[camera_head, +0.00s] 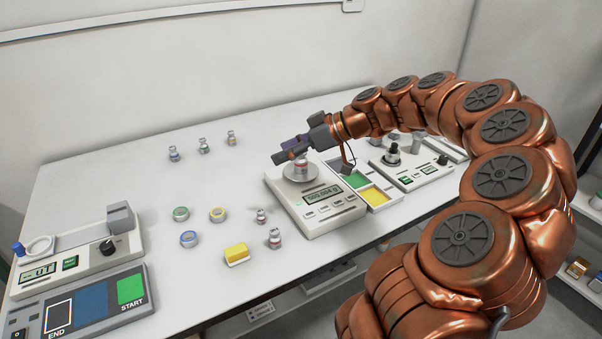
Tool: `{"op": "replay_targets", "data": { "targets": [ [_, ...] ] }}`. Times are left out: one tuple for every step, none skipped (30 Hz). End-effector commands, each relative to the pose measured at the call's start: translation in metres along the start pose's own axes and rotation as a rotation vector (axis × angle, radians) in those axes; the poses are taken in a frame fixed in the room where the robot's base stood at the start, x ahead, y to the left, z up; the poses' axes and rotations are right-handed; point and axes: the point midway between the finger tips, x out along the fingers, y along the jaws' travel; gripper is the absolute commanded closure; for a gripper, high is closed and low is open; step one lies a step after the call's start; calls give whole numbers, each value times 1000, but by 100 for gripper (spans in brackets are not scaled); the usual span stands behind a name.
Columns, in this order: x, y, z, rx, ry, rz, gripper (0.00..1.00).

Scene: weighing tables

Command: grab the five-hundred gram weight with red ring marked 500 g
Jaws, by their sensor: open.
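A silver weight with a reddish ring (301,165) stands upright on the round pan of the white scale (325,222). The scale's display appears to read about 500; the marking on the weight itself is too small to read. My gripper (290,154) is open, right above and beside the top of this weight, and partly hides it. I cannot tell whether the fingers touch it.
Several small weights (203,146) stand at the back. A green and yellow tray (378,199) and another instrument (425,175) stand right of the scale. A device with START and END pads (100,318) is front left.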

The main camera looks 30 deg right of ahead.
Motion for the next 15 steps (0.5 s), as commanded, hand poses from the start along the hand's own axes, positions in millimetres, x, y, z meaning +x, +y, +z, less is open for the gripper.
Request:
{"op": "replay_targets", "data": {
  "targets": [
    [-9, 27, 18, -8, 44, 43, 36],
    [-16, 40, 24, -19, 66, 67, 36],
    [-26, 56, 33, -32, 93, 100, 36],
    [-32, 66, 39, -40, 108, 120, 36],
    [-37, 75, 44, -47, 120, 138, 36],
    [-43, 84, 51, -56, 135, 160, 36],
    [-48, 89, 55, -62, 143, 174, 36],
    [-51, 94, 58, -67, 149, 185, 36],
    [-54, 98, 61, -73, 155, 196, 36],
    [-55, 100, 62, -75, 158, 202, 36],
    [-55, 102, 63, -78, 160, 206, 36],
    [-54, 104, 63, -80, 161, 209, 36],
    [-52, 104, 62, -81, 162, 209, 36],
    [-49, 105, 62, -81, 163, 208, 36],
    [-45, 105, 61, -80, 162, 207, 36]
  ]
}}
